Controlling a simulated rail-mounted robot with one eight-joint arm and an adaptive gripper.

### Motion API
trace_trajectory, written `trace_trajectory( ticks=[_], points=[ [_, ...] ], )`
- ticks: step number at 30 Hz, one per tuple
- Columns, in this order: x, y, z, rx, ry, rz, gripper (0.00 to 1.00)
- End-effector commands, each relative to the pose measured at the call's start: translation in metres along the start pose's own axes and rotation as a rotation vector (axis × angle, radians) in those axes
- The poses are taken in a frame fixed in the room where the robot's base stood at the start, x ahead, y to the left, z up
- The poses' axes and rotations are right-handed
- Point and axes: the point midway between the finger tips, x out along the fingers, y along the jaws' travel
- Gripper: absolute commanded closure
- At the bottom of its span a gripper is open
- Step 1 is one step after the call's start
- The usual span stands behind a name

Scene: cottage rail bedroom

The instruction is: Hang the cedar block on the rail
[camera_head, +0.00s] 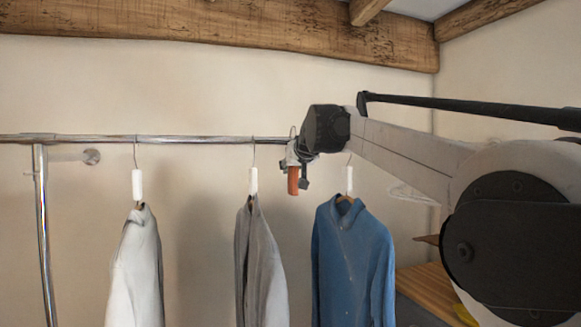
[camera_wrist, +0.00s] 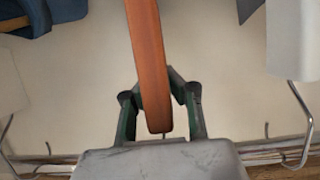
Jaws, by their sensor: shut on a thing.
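The cedar block (camera_head: 293,181) is an orange-brown bar, held upright below my gripper (camera_head: 299,160) in the head view, between the grey and blue garments. In the wrist view the block (camera_wrist: 148,65) runs down between the two fingers of my gripper (camera_wrist: 160,105), which are shut on it. The metal rail (camera_head: 200,139) runs across the head view, and the block is just under its height. A thin hook tip shows above the gripper at rail height. I cannot tell whether it rests on the rail. The rail (camera_wrist: 50,160) also crosses the bottom of the wrist view, partly hidden by my gripper.
A white garment (camera_head: 137,265), a grey garment (camera_head: 262,260) and a blue shirt (camera_head: 352,255) hang from the rail. The grey and blue ones flank the block closely. A wooden surface (camera_head: 432,290) is at the lower right. A rail post (camera_head: 41,220) stands left.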

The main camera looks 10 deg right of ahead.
Motion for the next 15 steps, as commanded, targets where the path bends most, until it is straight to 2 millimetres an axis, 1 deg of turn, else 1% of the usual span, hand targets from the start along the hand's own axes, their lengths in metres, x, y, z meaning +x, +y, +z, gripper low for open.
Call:
trace_trajectory(
  ticks=[1, 6, 15],
  points=[
    [0.002, 0.0, 0.004, 0.0, 0.0, 0.0, 1.0],
    [0.005, 0.0, 0.013, 0.0, 0.0, 0.0, 1.0],
    [0.009, 0.0, 0.022, 0.0, 0.0, 0.0, 1.0]
  ],
)
